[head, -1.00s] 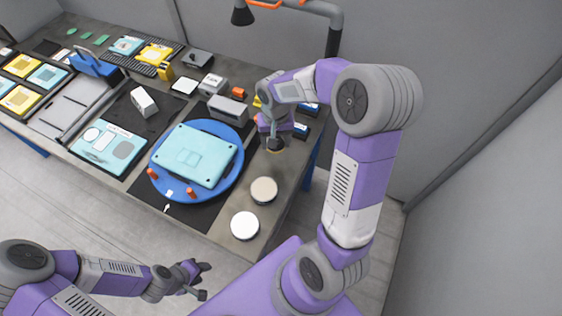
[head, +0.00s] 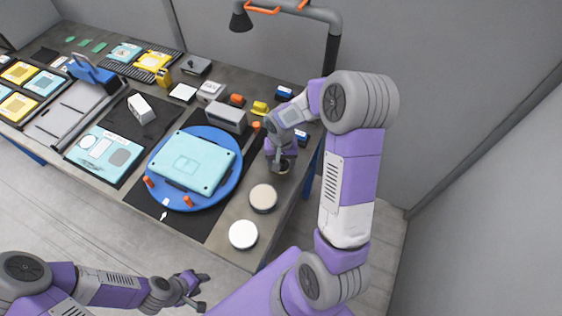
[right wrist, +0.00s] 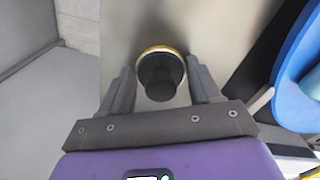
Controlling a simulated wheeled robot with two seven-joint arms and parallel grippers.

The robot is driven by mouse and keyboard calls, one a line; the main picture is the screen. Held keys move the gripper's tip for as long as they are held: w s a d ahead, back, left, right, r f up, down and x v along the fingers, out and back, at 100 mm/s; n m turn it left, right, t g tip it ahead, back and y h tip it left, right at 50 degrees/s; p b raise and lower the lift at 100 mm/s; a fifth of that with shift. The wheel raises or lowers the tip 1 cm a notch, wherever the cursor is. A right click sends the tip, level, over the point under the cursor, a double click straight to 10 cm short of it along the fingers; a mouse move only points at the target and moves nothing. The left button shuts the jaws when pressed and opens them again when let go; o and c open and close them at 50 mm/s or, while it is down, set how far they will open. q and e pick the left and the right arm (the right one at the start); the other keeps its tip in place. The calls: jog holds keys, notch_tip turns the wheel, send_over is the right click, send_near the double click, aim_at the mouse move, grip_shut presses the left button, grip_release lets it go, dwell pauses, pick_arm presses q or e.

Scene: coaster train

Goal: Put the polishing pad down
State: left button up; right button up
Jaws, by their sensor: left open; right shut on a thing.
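The polishing pad (right wrist: 160,75) shows in the right wrist view as a round disc with a yellowish rim and a black knob. My left gripper (head: 196,290) is open and empty, off the table's front edge.
A tan-topped disc (head: 263,197) and a white-topped disc (head: 243,235) stand in front of the pad. A blue turntable (head: 232,185) carrying a teal panel (head: 193,160) lies to the left. A grey block (head: 226,118) and small coloured blocks stand behind. Bare table shows around the pad.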

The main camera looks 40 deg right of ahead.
aim_at(281, 161)
jog(key=shift+r, duration=0.1)
jog(key=o, duration=1)
jog(key=shift+r, duration=0.1)
notch_tip(281, 161, up, 12)
jog(key=shift+f+p, duration=0.1)
jog(key=shift+p, duration=0.85)
jog(key=shift+s, duration=0.15)
